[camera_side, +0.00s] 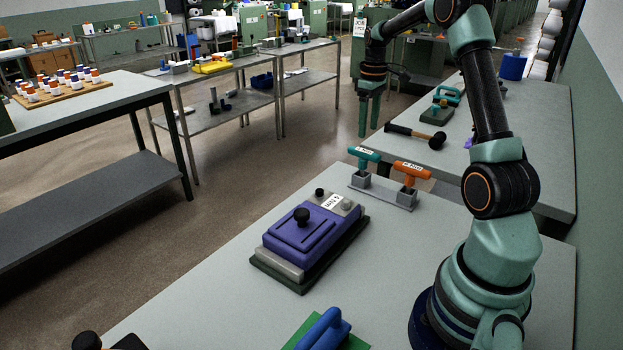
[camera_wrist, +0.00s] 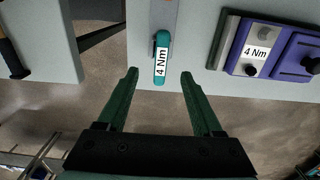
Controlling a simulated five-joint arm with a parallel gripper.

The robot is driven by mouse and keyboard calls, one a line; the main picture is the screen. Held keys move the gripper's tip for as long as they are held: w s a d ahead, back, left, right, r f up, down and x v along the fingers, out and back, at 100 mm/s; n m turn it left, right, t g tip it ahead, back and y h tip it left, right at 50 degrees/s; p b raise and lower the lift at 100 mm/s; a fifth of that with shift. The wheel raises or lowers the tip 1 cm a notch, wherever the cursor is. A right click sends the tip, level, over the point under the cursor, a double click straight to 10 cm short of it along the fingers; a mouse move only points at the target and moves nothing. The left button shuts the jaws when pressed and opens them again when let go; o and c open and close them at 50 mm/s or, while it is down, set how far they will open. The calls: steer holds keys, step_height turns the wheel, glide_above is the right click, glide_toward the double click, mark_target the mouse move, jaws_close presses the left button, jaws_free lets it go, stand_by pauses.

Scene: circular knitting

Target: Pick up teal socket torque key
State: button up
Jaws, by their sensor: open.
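The teal socket torque key (camera_side: 372,157) stands upright in a grey holder at the far edge of the bench in the side view. Its teal handle also shows in the wrist view (camera_wrist: 155,42), with a white "4 Nm" label. The key's shaft is mostly hidden by the handle and holder.
An orange torque key (camera_side: 412,170) stands just right of the teal one in the same grey holder (camera_side: 398,201). A purple fixture (camera_side: 300,242) labelled "4 Nm" sits nearer on the bench. A mallet (camera_side: 415,135) lies on the bench behind.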

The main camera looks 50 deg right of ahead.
glide_above(362, 168)
steer(key=d, duration=0.1)
step_height(362, 168, down, 7)
steer(key=shift+d+r, duration=0.1)
steer(key=shift+d, duration=0.05)
steer(key=shift+w+f, duration=0.2)
steer(key=shift+f, duration=2.45)
steer(key=shift+c, duration=0.3)
jaws_close()
